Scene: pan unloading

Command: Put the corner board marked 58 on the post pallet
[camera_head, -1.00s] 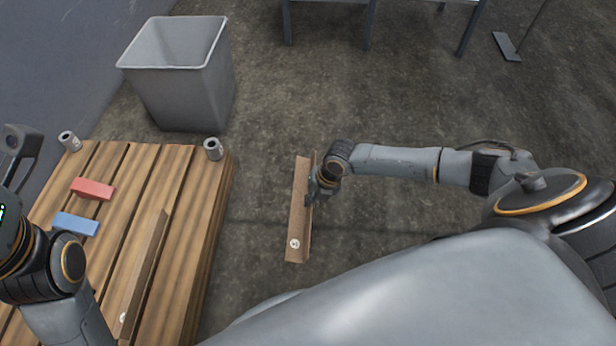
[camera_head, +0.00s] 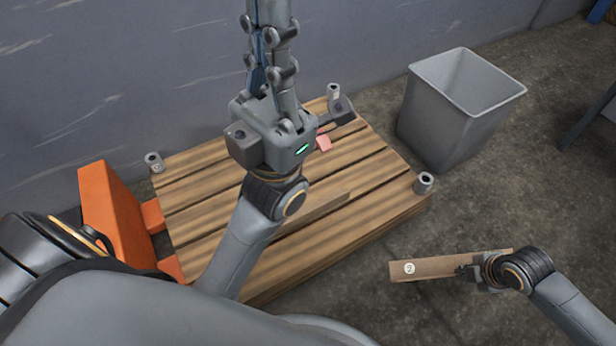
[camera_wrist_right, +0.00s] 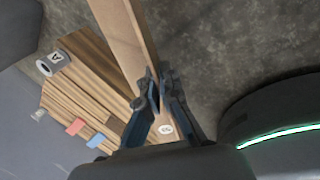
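A long brown corner board (camera_head: 440,267) with a round white label hangs over the floor at the right of the pallet in the head view. My right gripper (camera_head: 472,270) is shut on it near its middle. In the right wrist view the board (camera_wrist_right: 125,45) runs up from between my right fingers (camera_wrist_right: 158,88); its label number is too small to read surely. The wooden pallet (camera_head: 375,205) has short grey posts at its corners. Another corner board (camera_head: 322,212) lies on it. My left gripper (camera_head: 270,60) is over the pallet, its fingertips cut off at the top edge.
A grey bin (camera_head: 455,115) stands behind the pallet's right side. Corner posts (camera_head: 423,183) stick up from the pallet. A red block (camera_head: 323,143) lies on the pallet; a blue block (camera_wrist_right: 97,140) shows in the wrist view. An orange object (camera_head: 115,215) stands at the left, by the wall.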

